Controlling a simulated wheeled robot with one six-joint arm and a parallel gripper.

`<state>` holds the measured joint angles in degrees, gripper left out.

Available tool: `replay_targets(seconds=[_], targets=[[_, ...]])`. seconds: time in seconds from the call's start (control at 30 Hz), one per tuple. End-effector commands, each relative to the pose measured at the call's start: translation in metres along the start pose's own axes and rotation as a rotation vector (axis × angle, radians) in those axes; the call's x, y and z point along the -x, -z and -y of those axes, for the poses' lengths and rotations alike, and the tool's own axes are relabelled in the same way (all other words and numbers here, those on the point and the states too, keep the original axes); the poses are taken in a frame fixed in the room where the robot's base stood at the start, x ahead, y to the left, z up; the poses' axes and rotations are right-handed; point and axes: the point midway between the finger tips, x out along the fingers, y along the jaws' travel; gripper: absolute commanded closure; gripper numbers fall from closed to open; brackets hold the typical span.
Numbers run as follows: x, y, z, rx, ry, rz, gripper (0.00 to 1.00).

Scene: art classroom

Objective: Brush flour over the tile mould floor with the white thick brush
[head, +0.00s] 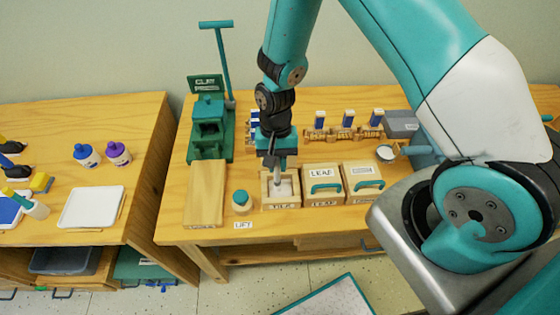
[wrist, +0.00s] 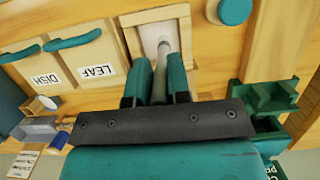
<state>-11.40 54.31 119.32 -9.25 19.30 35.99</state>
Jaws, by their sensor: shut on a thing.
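The tile mould (head: 266,203) is a shallow wooden box with a pale floor on the bench, labelled TILE. It also shows in the wrist view (wrist: 128,38), above my fingers. My gripper (head: 277,163) points down over the mould and is shut on the brush (head: 279,181), a pale grey, thick-handled tool held roughly upright. In the wrist view, the brush (wrist: 160,57) stands between my teal fingers (wrist: 158,78), and its lower end reaches into the mould opening. Whether its bristles touch the floor is hidden. I cannot make out flour on the floor.
Lidded LEAF (head: 323,174) and DISH (wrist: 45,62) moulds stand right of the tile mould. A teal-lidded jar (head: 241,201) and wooden board (head: 205,190) are left. A green clay press (head: 209,125) stands behind. A small white-topped cup (head: 386,153) is at the right.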

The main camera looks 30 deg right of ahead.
Motion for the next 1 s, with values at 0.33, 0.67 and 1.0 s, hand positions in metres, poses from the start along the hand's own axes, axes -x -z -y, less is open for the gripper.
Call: replay_targets(seconds=[0.33,0.67,1.0], targets=[[-0.001,0.000,0.006,0.000,0.000,0.001,1.00],[0.000,0.000,0.000,-0.001,0.000,0.001,1.00],[0.000,0.000,-0.008,-0.001,0.000,0.001,1.00]])
